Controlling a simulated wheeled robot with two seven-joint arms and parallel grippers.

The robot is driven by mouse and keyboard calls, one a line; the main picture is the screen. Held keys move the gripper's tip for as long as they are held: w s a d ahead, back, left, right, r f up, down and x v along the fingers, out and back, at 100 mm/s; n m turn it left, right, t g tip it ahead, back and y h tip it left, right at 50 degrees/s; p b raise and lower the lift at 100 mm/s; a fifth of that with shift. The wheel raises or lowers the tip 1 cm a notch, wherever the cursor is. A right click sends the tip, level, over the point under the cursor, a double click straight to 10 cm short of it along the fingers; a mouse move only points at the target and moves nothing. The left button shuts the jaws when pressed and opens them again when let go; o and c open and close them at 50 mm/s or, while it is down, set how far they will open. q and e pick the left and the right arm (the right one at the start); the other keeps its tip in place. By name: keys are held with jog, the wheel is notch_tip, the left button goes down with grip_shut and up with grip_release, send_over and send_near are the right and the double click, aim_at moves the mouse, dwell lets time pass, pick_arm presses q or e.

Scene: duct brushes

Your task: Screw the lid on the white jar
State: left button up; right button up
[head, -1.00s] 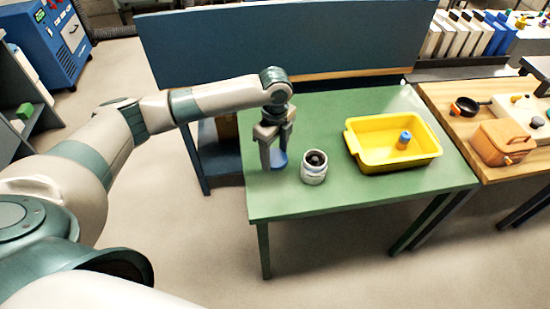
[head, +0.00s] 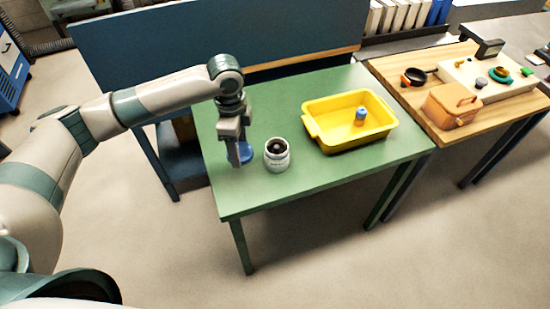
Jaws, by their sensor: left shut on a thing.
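The white jar (head: 277,158) stands upright and open on the green table, with something dark inside its mouth. A blue lid (head: 245,153) is just left of the jar, apart from it in the picture. My left gripper (head: 239,158) points down and is shut on the blue lid; its fingers partly hide it. Whether the lid touches the table or hangs just above it I cannot tell. My right gripper is not in view.
A yellow tray (head: 318,138) on the green table (head: 270,196) holds a small blue-and-orange object (head: 361,115). A wooden table (head: 420,99) at right bears an orange case (head: 452,106) and a black pan (head: 413,77). The green table's front is clear.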

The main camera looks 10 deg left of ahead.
pick_arm(q)
jog(key=s+d+r+n+b, duration=0.3)
jog(key=s+r+n, duration=0.5)
jog(key=n, duration=0.8)
jog(key=s, duration=0.3)
jog(key=shift+s+n, duration=0.2)
jog(key=shift+n, duration=0.1)
